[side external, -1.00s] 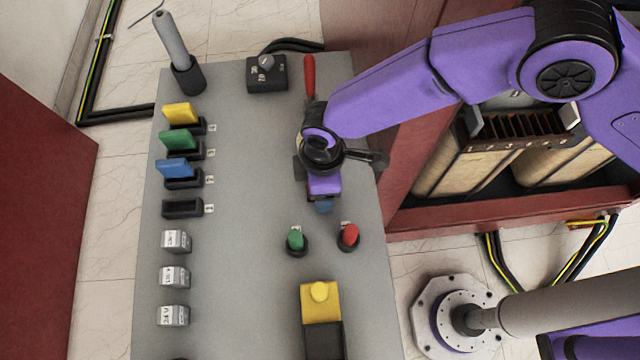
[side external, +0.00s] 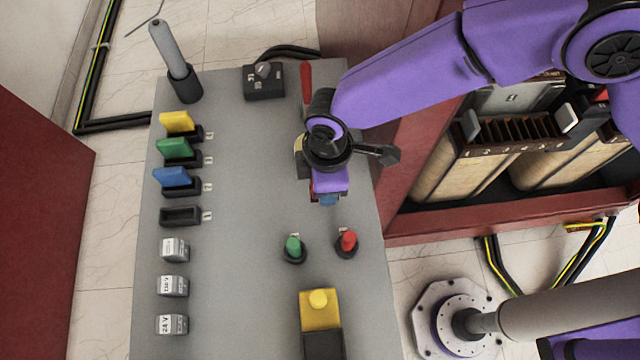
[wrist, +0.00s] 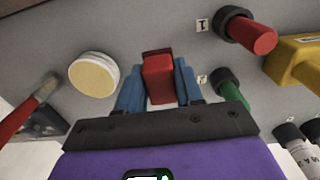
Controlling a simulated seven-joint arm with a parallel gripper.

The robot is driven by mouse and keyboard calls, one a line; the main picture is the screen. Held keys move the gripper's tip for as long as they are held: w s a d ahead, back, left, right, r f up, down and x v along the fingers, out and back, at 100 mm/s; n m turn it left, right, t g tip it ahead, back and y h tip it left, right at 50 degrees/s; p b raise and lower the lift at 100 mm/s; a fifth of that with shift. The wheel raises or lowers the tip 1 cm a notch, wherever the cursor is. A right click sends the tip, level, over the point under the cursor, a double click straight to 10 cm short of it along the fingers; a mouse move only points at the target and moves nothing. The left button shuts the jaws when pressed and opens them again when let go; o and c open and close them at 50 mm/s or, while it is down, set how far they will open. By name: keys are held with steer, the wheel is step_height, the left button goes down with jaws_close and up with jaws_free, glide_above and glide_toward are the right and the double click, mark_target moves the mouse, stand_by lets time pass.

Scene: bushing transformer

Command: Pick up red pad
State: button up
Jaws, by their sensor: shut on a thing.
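The red pad (wrist: 159,78) is between the two blue fingers of my gripper (wrist: 160,90) in the wrist view, and both fingers touch its sides. My gripper also shows in the side external view (side external: 327,199), low over the grey panel, left of the transformer. There the pad is mostly hidden under my wrist, with only a little red near the fingers. A dark red edge shows at the pad's far end in the wrist view. I cannot tell whether the pad is clear of the panel.
Yellow (side external: 177,122), green (side external: 173,147) and blue (side external: 171,177) pads stand in black holders at left; an empty holder (side external: 180,215) is below them. Green (side external: 293,246) and red (side external: 347,241) buttons and a yellow box (side external: 320,311) are near my gripper. A red-handled tool (side external: 306,83) lies above.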

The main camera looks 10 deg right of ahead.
steer(key=s+d+r, duration=0.6)
steer(key=d+r, duration=0.2)
steer(key=d, duration=0.3)
steer(key=shift+d+r, duration=0.15)
steer(key=shift+r, duration=0.15)
steer(key=shift+s, duration=0.1)
